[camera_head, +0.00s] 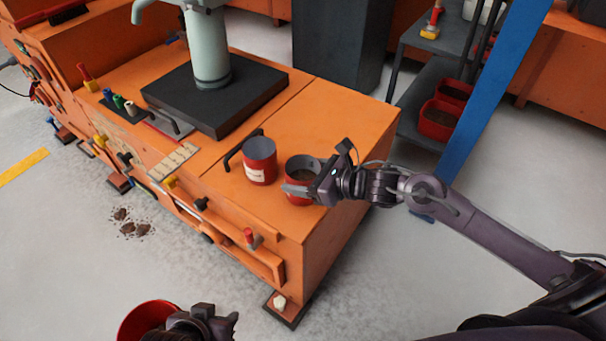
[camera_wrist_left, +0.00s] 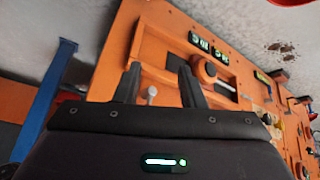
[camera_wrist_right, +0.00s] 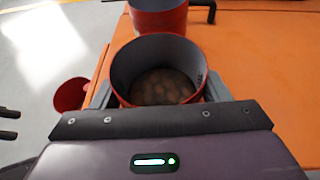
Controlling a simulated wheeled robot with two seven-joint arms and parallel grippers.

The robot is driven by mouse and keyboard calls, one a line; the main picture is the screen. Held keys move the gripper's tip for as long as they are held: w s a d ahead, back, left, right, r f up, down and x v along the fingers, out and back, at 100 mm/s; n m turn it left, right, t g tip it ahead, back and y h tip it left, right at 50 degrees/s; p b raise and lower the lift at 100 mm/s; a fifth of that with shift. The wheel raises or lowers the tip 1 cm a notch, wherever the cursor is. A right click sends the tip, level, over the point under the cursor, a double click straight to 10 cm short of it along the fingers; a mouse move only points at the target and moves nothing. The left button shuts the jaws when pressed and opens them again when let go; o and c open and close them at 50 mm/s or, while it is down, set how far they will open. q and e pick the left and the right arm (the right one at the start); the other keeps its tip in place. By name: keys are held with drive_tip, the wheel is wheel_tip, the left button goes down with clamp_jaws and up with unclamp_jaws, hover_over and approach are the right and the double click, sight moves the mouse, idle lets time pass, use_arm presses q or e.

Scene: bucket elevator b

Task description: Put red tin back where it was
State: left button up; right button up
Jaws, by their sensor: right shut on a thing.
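A red tin (camera_head: 299,167) with a grey inside and brown contents is upright between the fingers of my right gripper (camera_head: 316,188). It is over the right part of the orange machine top, and I cannot tell whether its base touches. The right wrist view shows the tin (camera_wrist_right: 158,72) between both fingers. A second red tin (camera_head: 260,168) with a pale label stands just left of it, close beside a black handle. My left gripper (camera_head: 222,321) is low at the bottom of the head view; its fingers are apart and empty in the left wrist view (camera_wrist_left: 160,85).
The orange machine top (camera_head: 335,110) is clear behind the tins. A black plate (camera_head: 250,105) bears a pale green column (camera_head: 210,55). A red bucket (camera_head: 140,318) is beside my left gripper. A blue post (camera_head: 490,90) and shelves with red bins (camera_head: 437,122) stand right.

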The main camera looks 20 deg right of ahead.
drive_tip(key=o, duration=1.1)
drive_tip(key=shift+f, duration=0.1)
use_arm(q)
drive_tip(key=shift+w+d+r+t, duration=0.2)
drive_tip(key=shift+w+r+t, duration=0.1)
drive_tip(key=shift+w, duration=0.15)
use_arm(e)
drive_tip(key=shift+o, duration=0.2)
